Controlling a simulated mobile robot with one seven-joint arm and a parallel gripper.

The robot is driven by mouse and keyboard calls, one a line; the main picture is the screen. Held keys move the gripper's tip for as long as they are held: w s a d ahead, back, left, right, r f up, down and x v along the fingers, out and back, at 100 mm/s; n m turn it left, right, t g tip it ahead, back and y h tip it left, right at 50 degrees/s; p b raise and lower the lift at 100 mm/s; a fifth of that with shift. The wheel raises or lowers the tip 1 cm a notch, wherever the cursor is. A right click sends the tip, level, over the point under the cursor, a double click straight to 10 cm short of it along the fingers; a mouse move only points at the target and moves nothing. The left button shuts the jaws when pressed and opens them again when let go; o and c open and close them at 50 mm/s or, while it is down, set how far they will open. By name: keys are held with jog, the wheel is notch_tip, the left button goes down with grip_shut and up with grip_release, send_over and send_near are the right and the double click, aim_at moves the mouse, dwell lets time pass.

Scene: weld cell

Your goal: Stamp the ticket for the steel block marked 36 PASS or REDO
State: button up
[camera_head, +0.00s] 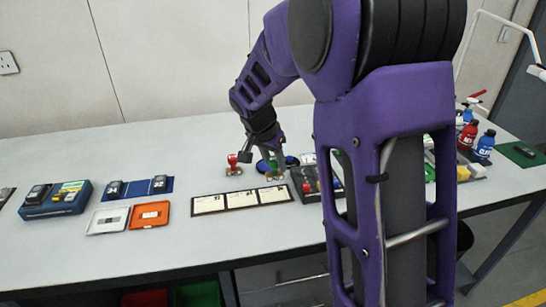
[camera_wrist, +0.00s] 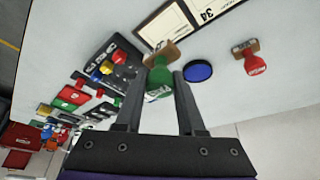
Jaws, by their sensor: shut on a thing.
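My gripper (camera_wrist: 158,92) is shut on a stamp with a green handle (camera_wrist: 160,76) and a wooden base; in the head view the gripper (camera_head: 270,155) is partly behind my arm. I cannot tell whether the stamp's base touches the table. A red-handled stamp (camera_head: 233,166) stands to the left; it also shows in the wrist view (camera_wrist: 255,64). A round blue ink pad (camera_wrist: 198,71) lies beside the held stamp. A strip of three tickets (camera_head: 241,199) lies in front; one reads 34 in the wrist view.
A blue device (camera_head: 56,201) with a block on it stands at left. A white tray (camera_head: 107,221) and an orange tray (camera_head: 149,215) lie near the front edge. A dark tray (camera_head: 309,185) is right of the tickets. Bottles (camera_head: 484,145) stand far right.

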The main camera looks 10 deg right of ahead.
aim_at(273, 179)
jog(key=shift+f+b, duration=1.6)
jog(key=shift+f, duration=1.25)
jog(key=shift+f+b, duration=0.75)
jog(key=shift+b, duration=0.15)
dwell(0.4)
jog(key=shift+r, duration=0.1)
jog(key=shift+r+p, duration=2)
jog(key=shift+r, duration=1.6)
jog(key=shift+w, duration=0.1)
